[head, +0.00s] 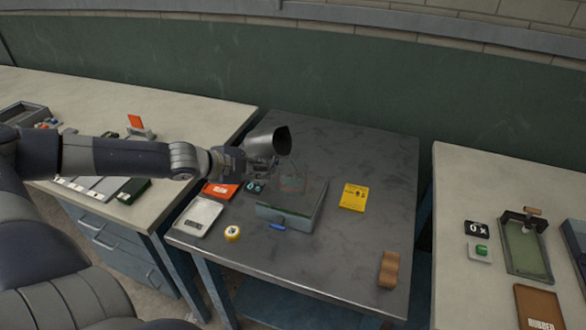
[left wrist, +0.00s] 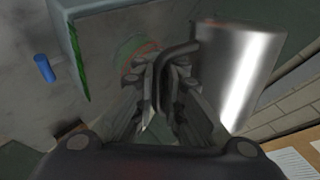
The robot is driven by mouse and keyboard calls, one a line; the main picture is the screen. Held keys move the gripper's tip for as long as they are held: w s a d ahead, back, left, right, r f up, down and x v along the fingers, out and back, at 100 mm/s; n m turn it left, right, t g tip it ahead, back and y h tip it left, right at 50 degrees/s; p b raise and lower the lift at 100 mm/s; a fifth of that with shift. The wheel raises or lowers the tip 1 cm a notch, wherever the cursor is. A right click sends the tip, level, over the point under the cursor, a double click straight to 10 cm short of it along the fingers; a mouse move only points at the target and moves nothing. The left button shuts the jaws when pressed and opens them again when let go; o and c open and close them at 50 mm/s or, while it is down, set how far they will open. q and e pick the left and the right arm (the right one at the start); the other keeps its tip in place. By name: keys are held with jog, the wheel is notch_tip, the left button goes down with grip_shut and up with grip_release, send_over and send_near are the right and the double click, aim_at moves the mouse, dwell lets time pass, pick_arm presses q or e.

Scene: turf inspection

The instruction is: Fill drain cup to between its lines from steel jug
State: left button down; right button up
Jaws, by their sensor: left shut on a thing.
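My left gripper (head: 247,163) is shut on the handle of the steel jug (head: 262,141). The jug is held above the dark metal table, tipped with its dark mouth towards the right. In the left wrist view the jug (left wrist: 238,75) is at the right, its bent handle between the fingers (left wrist: 172,85). A clear cup, seemingly the drain cup (head: 293,183), shows faintly by its reddish lines, below and right of the jug. Green and orange curved lines on it show in the left wrist view (left wrist: 139,54). No stream or water level can be made out. My right gripper is not in view.
The table's back right is clear.

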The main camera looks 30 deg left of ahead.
pick_arm(q)
jog(key=shift+y, duration=0.3)
jog(key=shift+r, duration=0.1)
jog(key=shift+d+f+n+h+b, duration=0.2)
jog(key=shift+f+h+b, duration=0.2)
jog(key=shift+h+b, duration=0.1)
jog(key=shift+d+f+n+h+b, duration=0.15)
jog(key=shift+f+n+h+b, duration=0.05)
jog(key=shift+f+h+b, duration=0.25)
jog(key=shift+w+d+r, duration=0.1)
jog(key=shift+w+d, duration=0.05)
jog(key=shift+r+h, duration=0.1)
jog(key=shift+h, duration=0.15)
jog(key=f+n+t+h+b, duration=0.1)
jog(key=n+b, duration=0.1)
jog(key=b, duration=0.1)
jog(key=shift+a+f+h+b, duration=0.15)
jog(key=shift+a+h+b, duration=0.25)
jog(key=shift+b, duration=0.25)
